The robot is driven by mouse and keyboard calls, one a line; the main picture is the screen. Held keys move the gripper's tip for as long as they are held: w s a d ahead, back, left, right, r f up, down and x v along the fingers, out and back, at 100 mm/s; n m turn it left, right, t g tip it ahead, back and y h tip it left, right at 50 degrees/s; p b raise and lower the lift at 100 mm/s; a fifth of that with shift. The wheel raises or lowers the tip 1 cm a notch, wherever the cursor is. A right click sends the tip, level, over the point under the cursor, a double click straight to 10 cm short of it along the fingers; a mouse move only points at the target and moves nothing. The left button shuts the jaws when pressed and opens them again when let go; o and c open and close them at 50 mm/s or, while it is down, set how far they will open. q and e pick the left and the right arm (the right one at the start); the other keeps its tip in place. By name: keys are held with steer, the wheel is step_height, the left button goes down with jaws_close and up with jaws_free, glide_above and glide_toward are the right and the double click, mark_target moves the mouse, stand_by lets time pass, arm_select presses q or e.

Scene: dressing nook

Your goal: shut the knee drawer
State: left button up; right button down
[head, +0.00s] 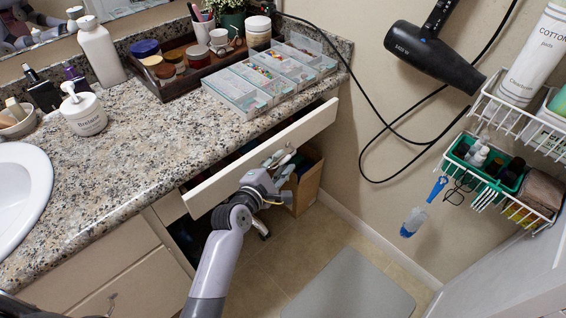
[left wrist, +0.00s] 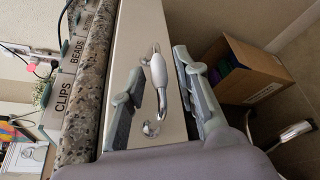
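The knee drawer (head: 305,127) is under the granite counter and stands pulled out, with a dark gap between its pale front and the counter edge. Its front also fills the middle of the left wrist view (left wrist: 128,50), with a curved metal handle (left wrist: 158,72) on it. My left gripper (head: 280,160) is at the front of the drawer near the handle. In the left wrist view its two fingers (left wrist: 160,95) are apart, one on each side of the handle; I cannot tell whether they touch it. My right gripper is not in view.
A cardboard box (head: 306,182) with items stands on the floor beside the drawer, and a grey mat (head: 350,288) lies farther front. The counter (head: 150,150) holds a clear organizer (head: 236,91), a tray and bottles. A hair dryer (head: 432,55) and wire baskets (head: 505,185) hang at right.

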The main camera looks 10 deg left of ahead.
arm_select(q)
steer(key=shift+w+d+f, duration=0.15)
steer(key=shift+w+d, duration=0.05)
steer(key=shift+w, duration=0.5)
steer(key=shift+c, duration=0.4)
jaws_close()
